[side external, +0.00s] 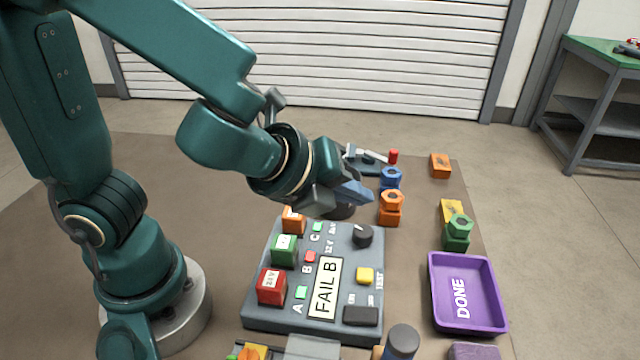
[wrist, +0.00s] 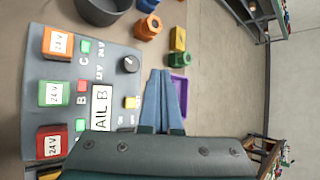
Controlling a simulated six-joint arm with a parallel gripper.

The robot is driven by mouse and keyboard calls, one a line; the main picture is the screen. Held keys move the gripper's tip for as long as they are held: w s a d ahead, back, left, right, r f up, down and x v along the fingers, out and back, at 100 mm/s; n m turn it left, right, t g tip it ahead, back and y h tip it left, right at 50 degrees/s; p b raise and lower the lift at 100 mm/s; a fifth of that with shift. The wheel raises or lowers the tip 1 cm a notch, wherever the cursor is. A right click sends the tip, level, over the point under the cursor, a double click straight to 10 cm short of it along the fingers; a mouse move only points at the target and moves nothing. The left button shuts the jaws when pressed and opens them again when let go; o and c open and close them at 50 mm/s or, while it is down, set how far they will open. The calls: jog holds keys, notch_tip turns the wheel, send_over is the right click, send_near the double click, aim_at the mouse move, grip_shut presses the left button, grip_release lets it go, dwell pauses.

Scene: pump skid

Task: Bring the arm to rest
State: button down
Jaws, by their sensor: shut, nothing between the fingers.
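My gripper (side external: 358,192) hangs in the air above the far end of the grey test panel, its fingers pointing right. In the wrist view my gripper (wrist: 160,76) shows two blue-grey fingers closed together, with nothing held between them. The test panel (side external: 262,318) carries a display (side external: 324,288) reading "FAIL B". Red (side external: 271,287), green (side external: 284,250) and orange (side external: 293,220) blocks sit along its left side. Lamps A and C are green and lamp B is red. A black knob (side external: 362,236) and a yellow button (side external: 365,276) are on its right side.
A purple tray (side external: 436,288) marked "DONE" lies right of the panel, its floor bare. Blue (side external: 391,178), orange (side external: 390,208) and green (side external: 457,234) parts stand beyond. A dark bowl (wrist: 103,14) is near the panel's far end. The mat's left side is largely clear.

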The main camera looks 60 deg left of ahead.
jog(key=s+a+r+n+g+y, duration=0.1)
jog(key=s+a+n, duration=0.1)
jog(key=a+n, duration=0.4)
jog(key=s+a+r+n+g+y, duration=0.1)
jog(key=s+a+r+n+y, duration=0.1)
jog(key=a+n, duration=0.35)
jog(key=s+d+n+g+h, duration=0.2)
jog(key=s+d+n, duration=0.3)
jog(key=n, duration=0.8)
jog(key=shift+s+d+f+h, duration=0.2)
jog(key=shift+s+f+h, duration=0.25)
jog(key=shift+s+h, duration=0.45)
